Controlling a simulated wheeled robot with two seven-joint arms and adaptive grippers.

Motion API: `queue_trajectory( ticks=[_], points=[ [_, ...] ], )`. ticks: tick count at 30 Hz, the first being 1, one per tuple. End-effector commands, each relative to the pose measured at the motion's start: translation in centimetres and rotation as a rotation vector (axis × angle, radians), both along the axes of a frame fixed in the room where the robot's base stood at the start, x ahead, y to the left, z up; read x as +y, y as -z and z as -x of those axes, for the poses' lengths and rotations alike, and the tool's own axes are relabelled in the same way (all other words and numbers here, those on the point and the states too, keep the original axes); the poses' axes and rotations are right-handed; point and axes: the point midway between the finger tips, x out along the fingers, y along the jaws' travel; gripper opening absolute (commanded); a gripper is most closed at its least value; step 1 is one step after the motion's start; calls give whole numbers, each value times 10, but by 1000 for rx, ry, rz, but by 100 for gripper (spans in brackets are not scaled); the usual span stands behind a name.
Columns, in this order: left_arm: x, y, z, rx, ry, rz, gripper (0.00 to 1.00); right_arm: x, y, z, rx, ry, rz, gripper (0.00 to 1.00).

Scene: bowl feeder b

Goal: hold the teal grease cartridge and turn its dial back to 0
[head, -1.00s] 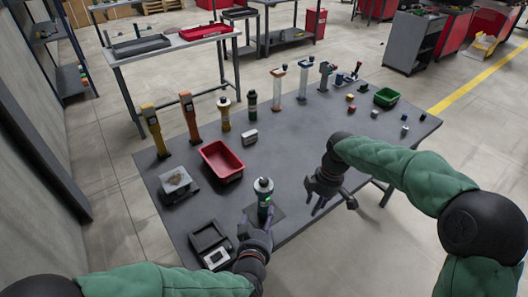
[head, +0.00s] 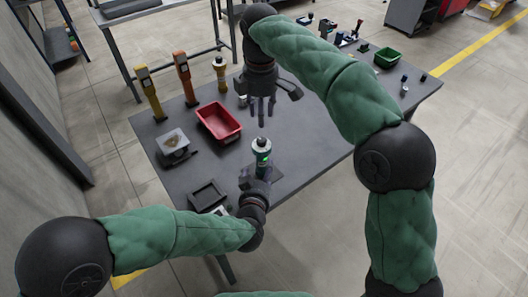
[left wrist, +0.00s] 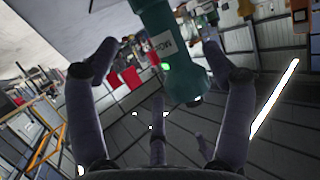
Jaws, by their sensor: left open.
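The teal grease cartridge (head: 262,158) stands upright near the table's front edge, with a silver and dark top and a small green light. My left gripper (head: 257,174) is low at the cartridge's near side. In the left wrist view the teal cartridge body (left wrist: 178,55), with a white label, lies between the spread fingers (left wrist: 155,58), with gaps showing on both sides. My right gripper (head: 268,104) hangs fingers down in the picture behind the cartridge, open and empty. The dial's marking is too small to read.
A red bin (head: 219,122) stands behind and left of the cartridge. A black tray (head: 207,195) lies at the front left, beside a small device partly hidden by my left wrist. Yellow and orange tools (head: 183,75) stand at the back left. My right arm hides much of the table's right half.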

Motion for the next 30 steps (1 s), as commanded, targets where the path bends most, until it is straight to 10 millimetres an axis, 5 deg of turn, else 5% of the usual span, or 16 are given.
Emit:
queue_trajectory(
  ticks=[12, 27, 30],
  points=[
    [-9, 22, -59, 0, -1, 1, 81, 0, 0, 0, 0, 0, -1, 39],
    [-11, 26, -71, 0, 0, 0, 81, 0, 0, 0, 0, 0, -1, 39],
    [-11, 26, -71, 0, 0, 0, 56, 0, 0, 0, 0, 0, -1, 39]
  ],
)
